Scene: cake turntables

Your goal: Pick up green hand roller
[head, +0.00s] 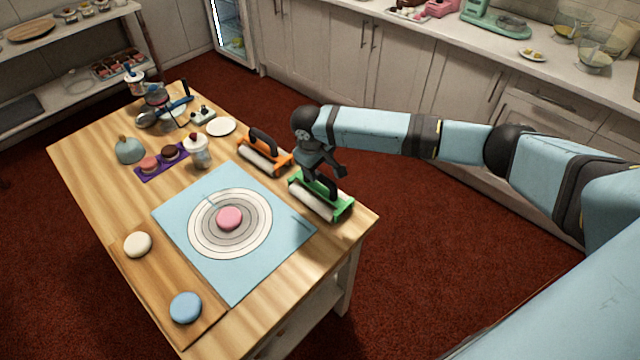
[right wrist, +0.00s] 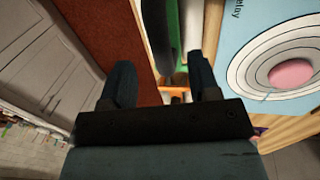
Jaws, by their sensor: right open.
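The green hand roller (head: 336,209) lies at the right edge of the wooden table, beside the blue mat. It has a green frame, a pale roller and a dark handle. My right gripper (head: 325,173) is open just above its handle and partly covers it. In the right wrist view the fingers (right wrist: 162,78) are spread, with the roller's green frame (right wrist: 172,30) beyond them, nearer the right finger. I cannot tell whether a finger touches the handle. My left gripper is not in view.
An orange hand roller (head: 264,158) lies just behind the green one. The blue mat (head: 180,213) carries a pink disc (head: 229,218) on printed rings. A wooden board (head: 160,274) holds a white and a blue disc.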

